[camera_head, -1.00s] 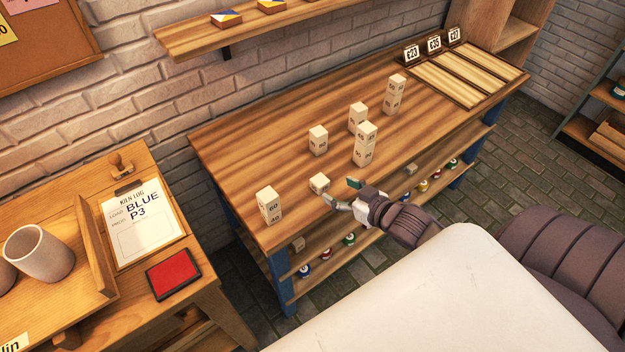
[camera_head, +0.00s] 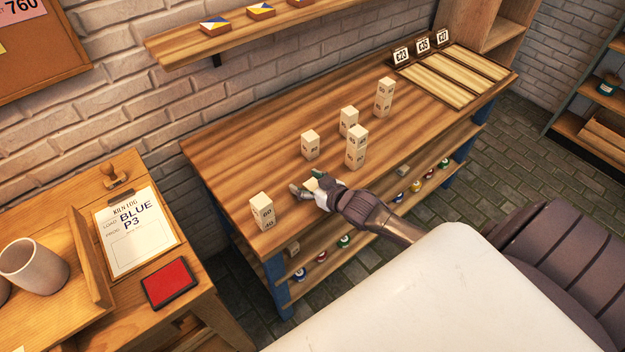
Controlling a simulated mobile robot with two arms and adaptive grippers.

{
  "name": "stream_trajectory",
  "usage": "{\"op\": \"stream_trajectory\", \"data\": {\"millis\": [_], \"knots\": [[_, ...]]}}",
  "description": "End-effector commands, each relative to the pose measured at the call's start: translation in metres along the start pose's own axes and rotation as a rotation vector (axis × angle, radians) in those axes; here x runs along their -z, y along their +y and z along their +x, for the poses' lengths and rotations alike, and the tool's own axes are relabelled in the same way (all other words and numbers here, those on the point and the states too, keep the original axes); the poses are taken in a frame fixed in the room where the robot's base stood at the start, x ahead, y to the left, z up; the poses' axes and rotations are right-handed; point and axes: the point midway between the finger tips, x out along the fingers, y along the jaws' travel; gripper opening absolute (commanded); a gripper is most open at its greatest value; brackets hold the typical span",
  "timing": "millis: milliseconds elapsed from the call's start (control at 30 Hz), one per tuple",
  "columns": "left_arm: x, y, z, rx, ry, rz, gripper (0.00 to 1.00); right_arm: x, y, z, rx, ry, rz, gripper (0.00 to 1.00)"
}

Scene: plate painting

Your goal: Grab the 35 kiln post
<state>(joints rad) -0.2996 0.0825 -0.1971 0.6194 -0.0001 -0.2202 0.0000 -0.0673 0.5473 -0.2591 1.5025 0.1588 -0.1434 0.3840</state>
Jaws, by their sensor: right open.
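Pale kiln posts with small printed numbers stand on the workbench (camera_head: 225,160). A short post (camera_head: 311,184) is at the front middle, partly hidden, and its number is unreadable here. My right gripper (camera_head: 308,184) is open with its fingers on either side of this short post; I cannot tell whether they touch it. A stack marked 60 over 40 (camera_head: 262,213) stands to its left. Other posts stand behind and to the right: one (camera_head: 310,146), another (camera_head: 348,122), a front stack (camera_head: 357,147) and a far stack (camera_head: 385,97). I cannot make out a 35 on any. My left gripper is out of view.
Numbered cards (camera_head: 422,44) stand behind slatted boards (camera_head: 450,75) at the bench's right end. Small coloured pots (camera_head: 344,241) are on the shelf below. A side table at left holds a kiln log (camera_head: 136,233), a red pad (camera_head: 170,282) and a cup (camera_head: 34,265).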

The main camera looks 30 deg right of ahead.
Motion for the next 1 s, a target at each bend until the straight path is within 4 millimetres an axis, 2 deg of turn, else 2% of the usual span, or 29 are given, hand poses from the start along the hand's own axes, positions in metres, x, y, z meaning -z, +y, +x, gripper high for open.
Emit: {"op": "stream_trajectory", "data": {"millis": [67,400,500,767,867,1000], "knots": [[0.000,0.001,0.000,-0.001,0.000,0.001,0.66,0.000,0.000,0.000,0.000,0.000,0.000,0.71],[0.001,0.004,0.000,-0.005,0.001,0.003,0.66,0.000,0.000,-0.001,0.000,-0.001,0.000,0.16],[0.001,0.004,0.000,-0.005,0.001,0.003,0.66,0.000,0.000,-0.001,0.000,0.000,0.000,0.02],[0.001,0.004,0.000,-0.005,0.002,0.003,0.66,0.004,0.001,-0.002,0.000,0.001,0.000,0.02],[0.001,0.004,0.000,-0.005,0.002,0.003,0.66,0.015,0.001,-0.006,0.000,0.003,-0.001,0.02],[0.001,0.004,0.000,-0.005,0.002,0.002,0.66,0.041,0.001,-0.017,0.000,0.004,-0.004,0.02]]}}
